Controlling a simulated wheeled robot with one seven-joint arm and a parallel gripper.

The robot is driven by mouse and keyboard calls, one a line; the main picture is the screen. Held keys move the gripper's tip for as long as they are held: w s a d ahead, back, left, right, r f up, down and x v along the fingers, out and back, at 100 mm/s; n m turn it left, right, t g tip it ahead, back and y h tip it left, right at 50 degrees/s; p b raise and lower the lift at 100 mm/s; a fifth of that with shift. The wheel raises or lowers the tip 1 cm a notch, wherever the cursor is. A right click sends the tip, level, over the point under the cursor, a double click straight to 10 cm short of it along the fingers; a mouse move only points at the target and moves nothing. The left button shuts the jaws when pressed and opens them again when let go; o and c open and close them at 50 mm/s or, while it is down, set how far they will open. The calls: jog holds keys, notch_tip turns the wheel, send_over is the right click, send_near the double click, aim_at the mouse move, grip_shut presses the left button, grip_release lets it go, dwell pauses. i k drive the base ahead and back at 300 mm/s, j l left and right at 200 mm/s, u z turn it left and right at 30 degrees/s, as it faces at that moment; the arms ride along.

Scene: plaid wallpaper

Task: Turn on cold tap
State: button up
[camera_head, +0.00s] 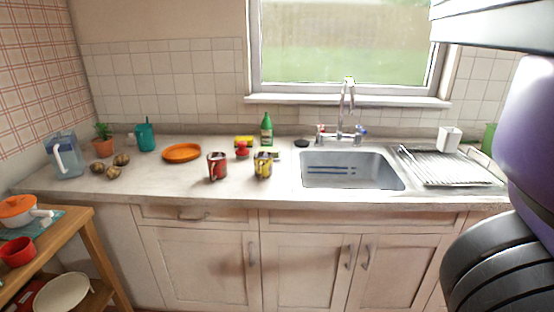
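A chrome mixer faucet (346,105) with a tall arched spout stands behind the sink, under the window. Its tap with a blue mark (361,130) is on the right side of the base. Its tap with a red mark (320,129) is on the left side. The handles are too small for me to tell how far either is turned. I cannot make out any water under the spout. The steel sink basin (318,186) is set in the counter in front of the faucet. My gripper is not in view; only dark and purple parts, which seem to be my arm, fill the right edge.
A wooden shelf (97,246) stands at the lower left. Cabinets (309,270) line the counter's front.

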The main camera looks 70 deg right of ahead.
aim_at(358, 127)
jog(key=z, duration=1.3)
